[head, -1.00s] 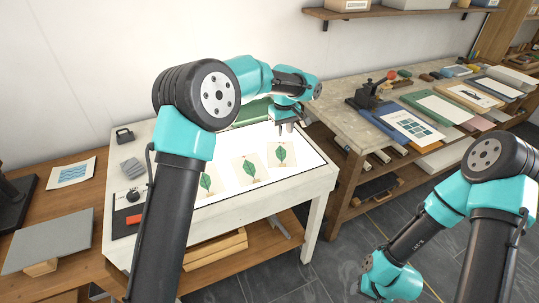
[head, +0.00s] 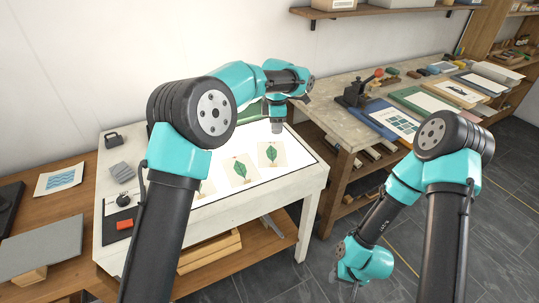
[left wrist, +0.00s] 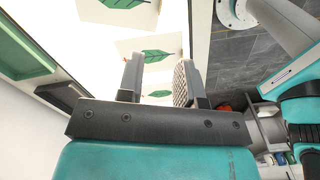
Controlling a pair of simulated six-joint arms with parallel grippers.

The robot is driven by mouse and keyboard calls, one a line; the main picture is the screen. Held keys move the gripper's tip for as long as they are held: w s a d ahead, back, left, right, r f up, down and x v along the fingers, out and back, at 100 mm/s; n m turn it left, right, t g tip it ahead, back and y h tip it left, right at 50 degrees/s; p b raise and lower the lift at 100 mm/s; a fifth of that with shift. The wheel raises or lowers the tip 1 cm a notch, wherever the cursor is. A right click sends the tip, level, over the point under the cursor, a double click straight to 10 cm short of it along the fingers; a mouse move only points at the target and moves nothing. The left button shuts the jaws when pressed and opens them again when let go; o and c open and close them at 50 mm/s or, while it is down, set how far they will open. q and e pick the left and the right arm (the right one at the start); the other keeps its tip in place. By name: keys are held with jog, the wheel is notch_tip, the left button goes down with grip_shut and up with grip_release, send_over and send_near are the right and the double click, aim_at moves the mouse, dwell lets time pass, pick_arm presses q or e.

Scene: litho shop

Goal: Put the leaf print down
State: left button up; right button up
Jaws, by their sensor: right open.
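My left gripper (head: 278,127) points down above the table's back part, behind the right print. In the left wrist view, its two fingers (left wrist: 158,82) stand apart with nothing seen gripped between them. Leaf prints show beyond them, one of them (left wrist: 125,45) just past the fingertips. My right gripper (head: 346,286) hangs low over the floor, open and empty.
A green panel (left wrist: 22,52) lies at the light table's back edge. A stone-topped bench (head: 335,107) with books and prints stands to the right. A wooden side table (head: 72,208) with a blue wave print (head: 60,179) is at left. Floor between the arms is clear.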

pick_arm(q)
send_over(275, 167)
notch_tip(275, 167, down, 12)
jog(key=shift+w+f, duration=0.1)
jog(key=shift+w, duration=0.05)
dwell(0.4)
jog(key=shift+f, duration=2.6)
grip_shut()
